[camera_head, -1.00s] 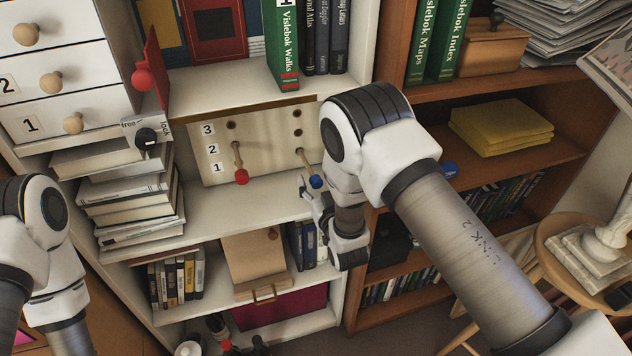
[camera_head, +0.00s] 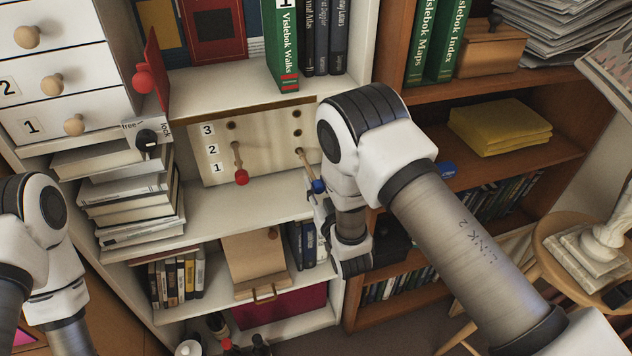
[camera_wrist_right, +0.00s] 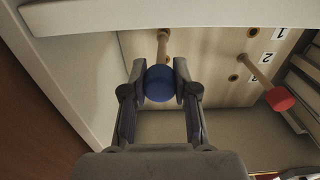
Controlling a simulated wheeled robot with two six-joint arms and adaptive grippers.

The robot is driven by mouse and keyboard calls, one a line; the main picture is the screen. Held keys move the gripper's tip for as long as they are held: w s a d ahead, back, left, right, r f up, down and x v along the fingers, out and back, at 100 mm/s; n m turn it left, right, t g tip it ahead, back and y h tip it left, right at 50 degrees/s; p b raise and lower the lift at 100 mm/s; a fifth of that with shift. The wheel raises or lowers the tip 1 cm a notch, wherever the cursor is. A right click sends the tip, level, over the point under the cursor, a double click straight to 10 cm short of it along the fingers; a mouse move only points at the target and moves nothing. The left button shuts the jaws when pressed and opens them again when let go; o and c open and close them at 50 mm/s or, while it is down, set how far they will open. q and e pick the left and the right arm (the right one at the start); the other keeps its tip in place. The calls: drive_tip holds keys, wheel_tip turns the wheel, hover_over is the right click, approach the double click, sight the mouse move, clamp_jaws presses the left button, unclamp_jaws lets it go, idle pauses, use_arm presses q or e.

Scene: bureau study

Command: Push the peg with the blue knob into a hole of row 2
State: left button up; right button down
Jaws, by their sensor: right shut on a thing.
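The pegboard (camera_head: 265,155) stands on the white shelf, with rows marked 1, 2 and 3. The peg with the blue knob (camera_head: 318,186) sticks out of the right column, at row 1 by its height; its shaft also shows in the right wrist view (camera_wrist_right: 163,48). My right gripper (camera_wrist_right: 161,80) is shut on the blue knob (camera_wrist_right: 159,84), one finger on each side. In the head view my right gripper (camera_head: 318,192) is partly hidden by its own arm. A peg with a red knob (camera_head: 241,177) sits in row 2 of the left column. My left gripper is out of view.
Empty holes show above the blue peg (camera_head: 298,133). A stack of books (camera_head: 135,200) stands left of the board. The white cabinet's right side wall (camera_wrist_right: 75,70) is close to my right gripper. The shelf before the board is clear.

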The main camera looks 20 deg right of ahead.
drive_tip(key=shift+s+d+r+p, duration=0.1)
drive_tip(key=shift+s+p, duration=0.5)
drive_tip(key=shift+s, duration=1.7)
